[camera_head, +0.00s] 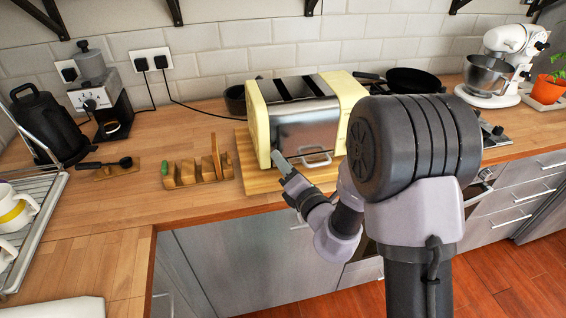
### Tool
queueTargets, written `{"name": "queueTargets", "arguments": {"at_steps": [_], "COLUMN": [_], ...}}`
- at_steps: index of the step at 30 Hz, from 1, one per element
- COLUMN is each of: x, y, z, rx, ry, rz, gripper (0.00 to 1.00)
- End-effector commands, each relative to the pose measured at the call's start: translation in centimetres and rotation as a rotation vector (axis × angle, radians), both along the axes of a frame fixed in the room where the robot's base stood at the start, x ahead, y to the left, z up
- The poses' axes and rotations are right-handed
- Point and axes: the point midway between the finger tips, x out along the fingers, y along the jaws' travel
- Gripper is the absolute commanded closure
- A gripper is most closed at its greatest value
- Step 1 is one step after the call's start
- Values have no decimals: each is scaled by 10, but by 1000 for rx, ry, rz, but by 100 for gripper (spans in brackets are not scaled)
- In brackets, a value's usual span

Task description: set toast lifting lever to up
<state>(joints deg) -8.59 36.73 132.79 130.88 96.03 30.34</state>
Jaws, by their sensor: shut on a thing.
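The toaster (306,128) has cream ends and a steel front, with dark slots on top. It stands on a wooden board (262,181) on the counter. A light handle-like bar (316,161) shows low on the toaster's front. My arm covers the area right of the toaster.
A wooden rack (196,172) stands on the counter left of the board. A coffee machine (100,98), a black kettle (48,125) and a dish rack (35,215) are farther left. A frying pan (412,80) and a white stand mixer (500,65) are at right.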

Motion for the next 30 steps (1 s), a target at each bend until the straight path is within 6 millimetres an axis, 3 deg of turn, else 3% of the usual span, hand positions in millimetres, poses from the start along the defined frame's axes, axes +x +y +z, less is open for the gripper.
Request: {"name": "queueTargets", "arguments": {"at_steps": [8,19,30], "x": [0,0,1], "y": [0,0,0], "z": [14,72,76], "rx": [1,0,3], "ry": [-1,0,-5], "rz": [0,-1,-1], "gripper": [100,100,100]}}
